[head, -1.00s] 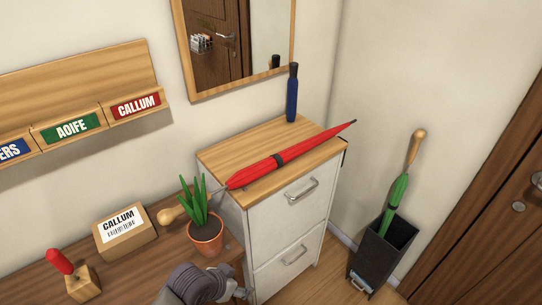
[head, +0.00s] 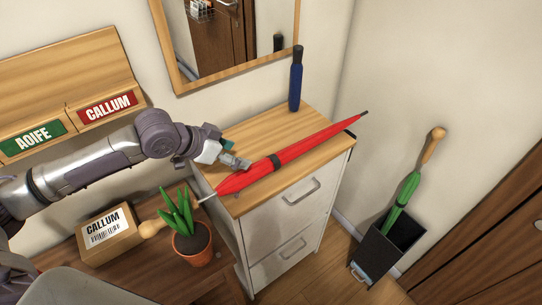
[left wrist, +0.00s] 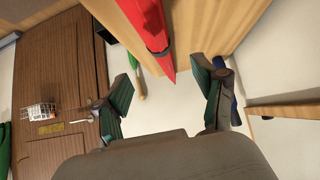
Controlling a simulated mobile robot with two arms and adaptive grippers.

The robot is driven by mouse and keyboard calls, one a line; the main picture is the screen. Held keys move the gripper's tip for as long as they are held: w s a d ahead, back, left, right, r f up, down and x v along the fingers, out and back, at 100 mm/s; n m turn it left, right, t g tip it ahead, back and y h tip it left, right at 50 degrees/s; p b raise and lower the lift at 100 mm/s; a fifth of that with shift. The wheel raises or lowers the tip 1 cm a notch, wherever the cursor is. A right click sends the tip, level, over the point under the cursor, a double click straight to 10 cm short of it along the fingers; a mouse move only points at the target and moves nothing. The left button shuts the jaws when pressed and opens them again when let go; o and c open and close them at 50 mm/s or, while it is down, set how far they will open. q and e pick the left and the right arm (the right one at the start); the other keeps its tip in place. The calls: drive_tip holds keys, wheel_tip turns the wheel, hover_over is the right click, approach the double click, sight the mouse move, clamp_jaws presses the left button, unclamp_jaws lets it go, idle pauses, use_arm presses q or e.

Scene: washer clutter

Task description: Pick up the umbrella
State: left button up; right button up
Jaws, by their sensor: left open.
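A red closed umbrella (head: 315,143) with a black band lies diagonally across the cabinet top; its wooden handle (head: 152,228) sticks out past the left edge, behind the plant. A green umbrella (head: 403,190) with a wooden handle stands in a dark stand at the right. My left gripper (head: 236,160) is open and empty, just left of the red umbrella's body and seemingly above the cabinet top. In the left wrist view, the red umbrella (left wrist: 153,28) lies beyond the two spread fingers (left wrist: 168,102). My right gripper is not in view.
A potted plant (head: 190,246) stands close to the red umbrella's handle, beside a box labelled CALLUM (head: 107,232). A dark blue upright object (head: 296,80) stands at the cabinet's back. The dark stand (head: 375,250) is on the floor.

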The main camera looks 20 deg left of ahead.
sight(264, 163)
use_arm(q)
drive_tip(key=x, duration=0.2)
drive_tip(key=p+x, duration=0.1)
drive_tip(key=x, duration=0.2)
drive_tip(key=shift+s+d+f, duration=0.1)
drive_tip(key=shift+s+d, duration=0.1)
drive_tip(key=shift+d, duration=0.2)
drive_tip(key=shift+x, duration=1)
drive_tip(key=shift+w+a+f+p, duration=0.1)
drive_tip(key=shift+w+f+p, duration=0.05)
drive_tip(key=shift+w+p, duration=0.15)
drive_tip(key=p+x, duration=0.1)
drive_tip(key=x, duration=0.3)
drive_tip(key=shift+f+p, duration=0.15)
drive_tip(key=shift+p, duration=0.25)
drive_tip(key=shift+w+f, duration=0.15)
drive_tip(key=shift+f, duration=0.15)
drive_tip(key=c, duration=1.2)
drive_tip(key=shift+r, duration=0.1)
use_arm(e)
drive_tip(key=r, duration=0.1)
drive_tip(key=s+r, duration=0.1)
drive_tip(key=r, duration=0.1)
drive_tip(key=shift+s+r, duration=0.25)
